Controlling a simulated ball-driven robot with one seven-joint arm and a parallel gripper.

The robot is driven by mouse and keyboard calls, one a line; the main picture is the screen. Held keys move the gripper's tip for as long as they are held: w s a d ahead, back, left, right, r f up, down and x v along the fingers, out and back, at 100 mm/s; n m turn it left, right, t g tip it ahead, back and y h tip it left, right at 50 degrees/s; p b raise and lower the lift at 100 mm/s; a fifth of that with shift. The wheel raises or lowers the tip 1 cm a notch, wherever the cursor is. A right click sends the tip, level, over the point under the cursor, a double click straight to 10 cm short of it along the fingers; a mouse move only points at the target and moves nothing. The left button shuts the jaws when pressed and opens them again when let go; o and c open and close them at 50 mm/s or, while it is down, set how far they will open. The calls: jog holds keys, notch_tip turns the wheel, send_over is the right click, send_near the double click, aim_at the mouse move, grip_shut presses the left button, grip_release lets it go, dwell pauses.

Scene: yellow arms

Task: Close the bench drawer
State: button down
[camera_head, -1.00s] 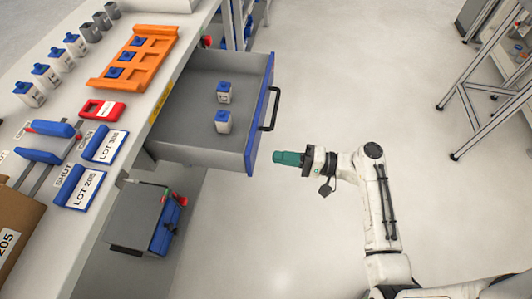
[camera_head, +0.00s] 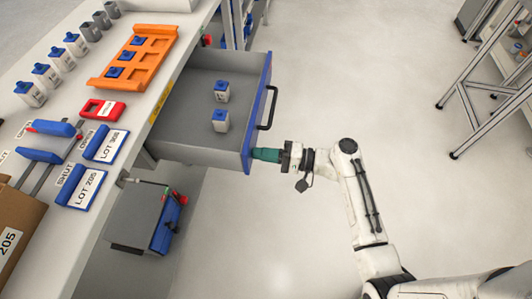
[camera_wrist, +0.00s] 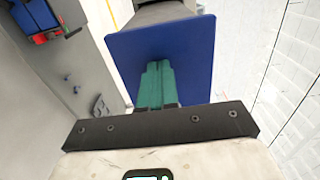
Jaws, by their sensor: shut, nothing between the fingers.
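The bench drawer (camera_head: 188,111) is grey with a blue front (camera_head: 259,112) and a black bar handle (camera_head: 269,107). It stands pulled out from the bench (camera_head: 140,119). Two small white bottles with blue caps (camera_head: 221,92) (camera_head: 220,121) stand inside it. My gripper (camera_head: 254,155) has teal fingers, shut and empty. Its tips are at the lower near end of the drawer front, below the handle, and seem to touch it. In the wrist view the shut fingers (camera_wrist: 157,75) point at the blue drawer front (camera_wrist: 195,62); the exact contact point is hidden.
A grey box with a blue front (camera_head: 150,217) hangs under the bench, below the drawer. An orange rack (camera_head: 134,57), bottles and blue lot labels lie on the bench top. The floor (camera_head: 360,80) right of the drawer is clear. A metal frame stands at the far right.

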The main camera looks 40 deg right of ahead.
jog(key=b+x, duration=0.7)
jog(key=x, duration=1.9)
jog(key=shift+a, duration=0.15)
jog(key=shift+w+a+b, duration=0.35)
jog(key=shift+w, duration=0.1)
jog(key=shift+w+r, duration=0.1)
jog(key=shift+r, duration=0.2)
